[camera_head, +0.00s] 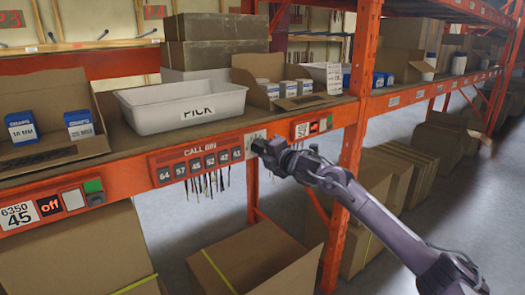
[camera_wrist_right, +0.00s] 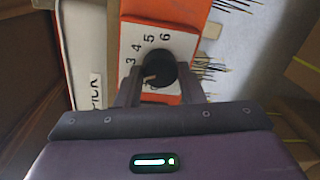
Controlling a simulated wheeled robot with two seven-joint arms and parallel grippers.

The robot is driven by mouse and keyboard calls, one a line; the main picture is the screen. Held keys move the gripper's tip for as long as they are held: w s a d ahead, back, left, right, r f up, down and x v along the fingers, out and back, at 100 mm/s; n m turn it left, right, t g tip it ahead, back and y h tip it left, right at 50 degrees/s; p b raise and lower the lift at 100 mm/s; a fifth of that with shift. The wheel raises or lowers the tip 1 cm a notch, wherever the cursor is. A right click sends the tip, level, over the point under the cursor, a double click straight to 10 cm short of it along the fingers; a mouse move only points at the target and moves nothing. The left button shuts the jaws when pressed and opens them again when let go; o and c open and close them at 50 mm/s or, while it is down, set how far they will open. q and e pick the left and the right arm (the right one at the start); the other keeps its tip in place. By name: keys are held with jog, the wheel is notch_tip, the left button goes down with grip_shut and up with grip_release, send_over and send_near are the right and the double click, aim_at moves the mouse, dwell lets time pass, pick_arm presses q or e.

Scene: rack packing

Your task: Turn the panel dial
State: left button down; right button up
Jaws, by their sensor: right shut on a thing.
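The panel dial is a round black knob (camera_wrist_right: 160,68) on a white plate with printed numbers, of which 3, 4, 5 and 6 read clearly in the right wrist view. A pale pointer mark on the knob faces the lower left there. My right gripper (camera_wrist_right: 160,88) is shut on the knob, one finger on each side. In the head view the right gripper (camera_head: 262,147) reaches the white dial plate (camera_head: 254,134) on the orange shelf beam and hides the knob. My left gripper is in neither view.
A "CALL BIN" panel (camera_head: 198,163) with number tags is left of the dial. A "PICK" tote (camera_head: 182,107) stands on the shelf above. An orange upright (camera_head: 352,150) is close to my right arm. Cardboard boxes (camera_head: 256,262) stand below.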

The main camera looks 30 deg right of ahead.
jog(key=m, duration=0.4)
jog(key=shift+m+p, duration=0.3)
dwell(0.3)
jog(key=o, duration=1)
jog(key=shift+d, duration=0.1)
jog(key=shift+s+f+b, duration=0.15)
jog(key=shift+s+b, duration=0.25)
jog(key=shift+s, duration=0.15)
jog(key=s+b, duration=0.3)
jog(key=s, duration=0.3)
jog(key=shift+s+d+r, duration=0.3)
jog(key=shift+s+r, duration=0.05)
jog(key=shift+r, duration=0.1)
